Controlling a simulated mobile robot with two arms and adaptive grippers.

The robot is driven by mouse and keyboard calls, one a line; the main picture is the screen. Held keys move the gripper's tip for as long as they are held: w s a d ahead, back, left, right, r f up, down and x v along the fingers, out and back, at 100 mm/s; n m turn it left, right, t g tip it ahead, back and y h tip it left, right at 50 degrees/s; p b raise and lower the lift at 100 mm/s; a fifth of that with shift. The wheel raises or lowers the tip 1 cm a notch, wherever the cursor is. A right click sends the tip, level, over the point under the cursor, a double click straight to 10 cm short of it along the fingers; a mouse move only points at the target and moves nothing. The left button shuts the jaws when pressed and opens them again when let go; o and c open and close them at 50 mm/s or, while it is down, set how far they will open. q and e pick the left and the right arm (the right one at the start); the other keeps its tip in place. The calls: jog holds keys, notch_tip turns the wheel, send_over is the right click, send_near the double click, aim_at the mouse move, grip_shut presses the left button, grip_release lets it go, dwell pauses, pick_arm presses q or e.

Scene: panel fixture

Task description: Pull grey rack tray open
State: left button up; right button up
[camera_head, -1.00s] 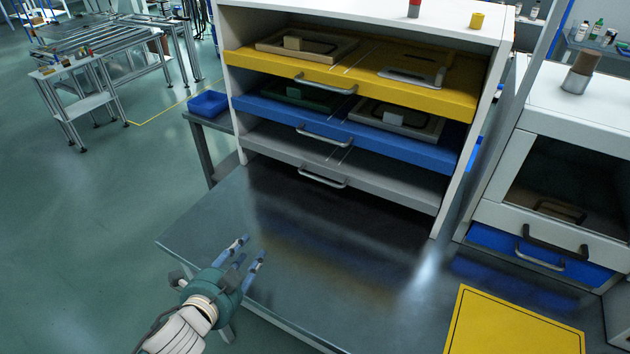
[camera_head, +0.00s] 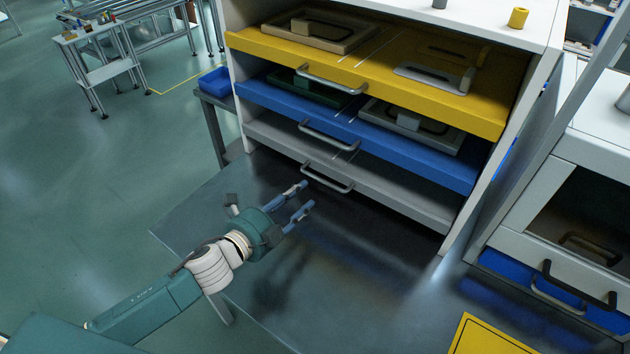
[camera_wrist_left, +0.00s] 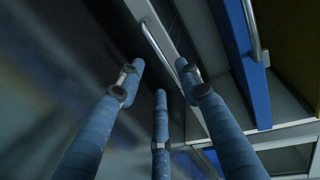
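The grey rack tray (camera_head: 400,191) is the lowest tray in the white rack, below the blue one. Its silver bar handle (camera_head: 327,179) is on the front, left of the middle. My left gripper (camera_head: 303,199) is open and empty over the metal table, just short of the handle and apart from it in the head view. In the left wrist view its blue fingers (camera_wrist_left: 158,80) are spread, with the grey tray's handle (camera_wrist_left: 160,50) beyond the fingertips. My right gripper is not in view.
The blue tray (camera_head: 400,152) and the yellow tray (camera_head: 470,105) hold flat parts and sit above the grey one. A white cabinet (camera_head: 560,240) with a blue drawer stands at the right. A yellow panel (camera_head: 485,338) lies at the front right. The metal table (camera_head: 350,290) is largely clear.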

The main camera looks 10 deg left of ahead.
pick_arm(q)
jog(key=x, duration=0.7)
jog(key=shift+p, duration=0.45)
grip_shut()
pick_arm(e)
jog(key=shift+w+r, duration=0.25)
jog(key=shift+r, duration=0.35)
